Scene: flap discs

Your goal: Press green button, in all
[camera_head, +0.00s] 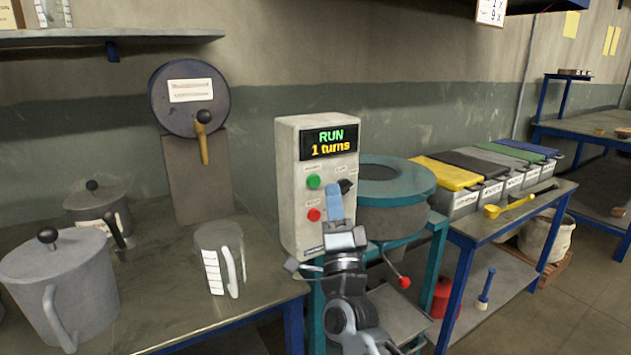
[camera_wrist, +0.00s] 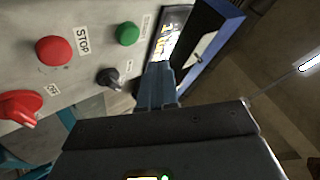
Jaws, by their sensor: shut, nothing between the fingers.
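The grey control box (camera_head: 288,190) stands in the middle of the head view. Its screen (camera_head: 328,142) is lit and reads "RUN" in green and "1 turns" in yellow. The round green button (camera_head: 314,181) is on its front, below the screen; it also shows at the top of the wrist view (camera_wrist: 127,33). My gripper (camera_head: 333,188) is shut and empty, its blue fingertips just right of the green button in the head view. In the wrist view my fingertips (camera_wrist: 159,68) appear below and right of the green button, apart from it in the picture.
A red stop button (camera_head: 313,214) sits below the green one. A black knob (camera_head: 345,186) is close to my fingertips. A red knob (camera_wrist: 20,106) shows in the wrist view. A teal round machine (camera_head: 385,182) stands behind right; a clear jug (camera_head: 218,258) stands left.

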